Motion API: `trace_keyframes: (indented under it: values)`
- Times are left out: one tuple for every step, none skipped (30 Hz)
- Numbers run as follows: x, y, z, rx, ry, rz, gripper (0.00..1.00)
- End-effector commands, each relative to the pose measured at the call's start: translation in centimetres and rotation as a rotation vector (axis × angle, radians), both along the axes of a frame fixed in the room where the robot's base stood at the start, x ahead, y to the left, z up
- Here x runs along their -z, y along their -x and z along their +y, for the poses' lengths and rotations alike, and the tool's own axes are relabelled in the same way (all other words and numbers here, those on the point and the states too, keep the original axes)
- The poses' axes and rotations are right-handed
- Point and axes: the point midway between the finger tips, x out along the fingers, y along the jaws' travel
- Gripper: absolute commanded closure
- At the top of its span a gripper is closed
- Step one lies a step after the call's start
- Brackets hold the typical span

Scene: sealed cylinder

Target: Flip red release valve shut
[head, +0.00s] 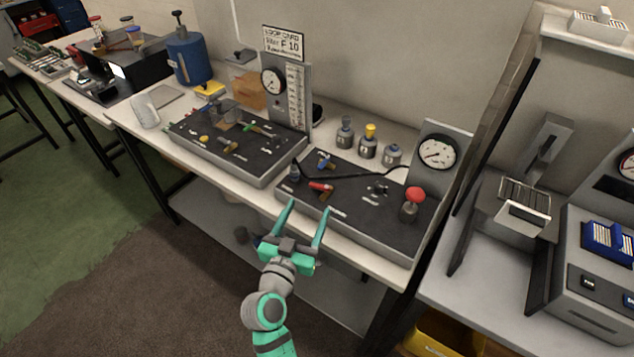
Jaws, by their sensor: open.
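A red valve lever (320,186) lies on the dark top of the right-hand test panel (345,225), near its front left. A brass-coloured part sits just below the lever. A red round knob (415,194) stands on the right of the same panel, and a blue lever (326,162) sits behind the red lever. My gripper (307,206) is open and empty, its two green fingers pointing toward the panel's front edge, just short of the red lever. Whether the fingertips touch the panel cannot be told.
A pressure gauge (436,153) stands at the panel's back right. Several small bottles (368,142) line up behind the panel. A second panel (230,150) with a tall gauge board (286,88) is to the left. A black hose crosses the right-hand panel. The floor in front is clear.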

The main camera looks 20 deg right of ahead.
Motion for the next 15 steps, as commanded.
trace_keyframes:
  values:
    - [0.0,-0.3,-0.4,0.003,0.001,-0.001,0.35]
    - [0.0,-0.6,-0.6,0.004,0.001,-0.001,0.35]
    - [0.0,-1.0,-0.9,0.004,0.001,-0.001,0.35]
    - [0.0,-1.3,-1.2,0.004,0.000,-0.001,0.35]
    - [0.0,-1.7,-1.6,0.005,-0.001,-0.001,0.35]
    - [0.0,-2.2,-2.0,0.005,0.000,0.000,0.35]
    - [0.0,-2.7,-2.3,0.004,0.000,-0.001,0.35]
    - [0.0,-3.1,-2.6,0.004,0.000,-0.001,0.35]
    - [0.0,-3.7,-3.1,0.004,0.000,0.000,0.35]
    - [-0.1,-4.2,-3.4,0.004,0.001,-0.001,0.35]
    - [0.0,-4.6,-3.7,0.003,0.000,0.000,0.35]
    - [0.0,-5.1,-4.1,0.003,0.000,0.000,0.35]
    - [0.0,-5.5,-4.4,0.003,0.000,0.000,0.35]
    - [0.0,-5.9,-4.7,0.003,0.000,0.000,0.35]
    - [0.0,-6.3,-5.0,0.002,0.000,0.000,0.35]
